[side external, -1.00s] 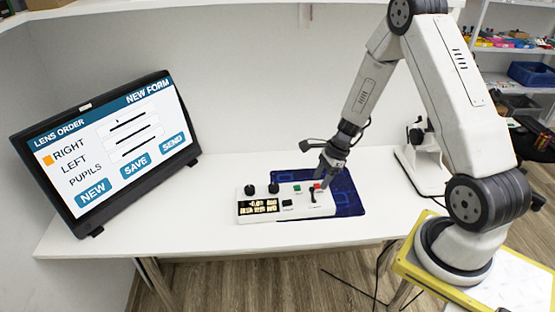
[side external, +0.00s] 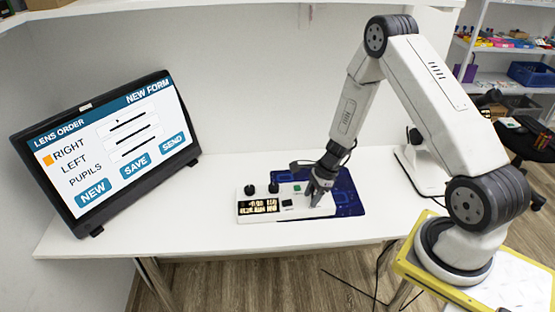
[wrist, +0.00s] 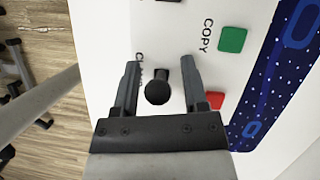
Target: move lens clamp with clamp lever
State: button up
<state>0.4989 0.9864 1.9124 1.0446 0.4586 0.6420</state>
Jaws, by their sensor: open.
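The clamp lever (wrist: 157,92) shows in the wrist view as a black round knob on a short stem, with a partly hidden label beside it. My gripper (wrist: 160,72) is open, with one finger on each side of the lever and a visible gap to each. In the side view my gripper (side external: 316,202) points down at the right end of the white control box (side external: 243,216) and hides the lever there. I cannot make out a lens clamp as a separate part.
A green button (wrist: 232,39) marked COPY and a red button (wrist: 215,100) lie close to the right finger. A dark blue mat (side external: 348,204) lies under and behind the box. A monitor (side external: 110,150) showing a lens order form stands at left.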

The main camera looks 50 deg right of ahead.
grip_shut()
jog(key=shift+s+d+y, duration=0.1)
jog(key=shift+d+y, duration=0.05)
jog(key=shift+y, duration=0.25)
jog(key=shift+s+d+t+y, duration=0.15)
jog(key=shift+s+t+y, duration=0.05)
jog(key=shift+t+y, duration=0.4)
jog(key=shift+s+d+t+y, duration=0.15)
jog(key=shift+t+y, duration=0.35)
jog(key=shift+t, duration=0.2)
jog(key=shift+s+d+f+n+t+y, duration=0.1)
jog(key=shift+s+d+n+t+y, duration=0.05)
jog(key=shift+t+y, duration=0.5)
jog(key=shift+s+d+f+n+t+y, duration=0.1)
jog(key=shift+s+d+n+t+y, duration=0.05)
jog(key=shift+t+y, duration=0.45)
grip_release()
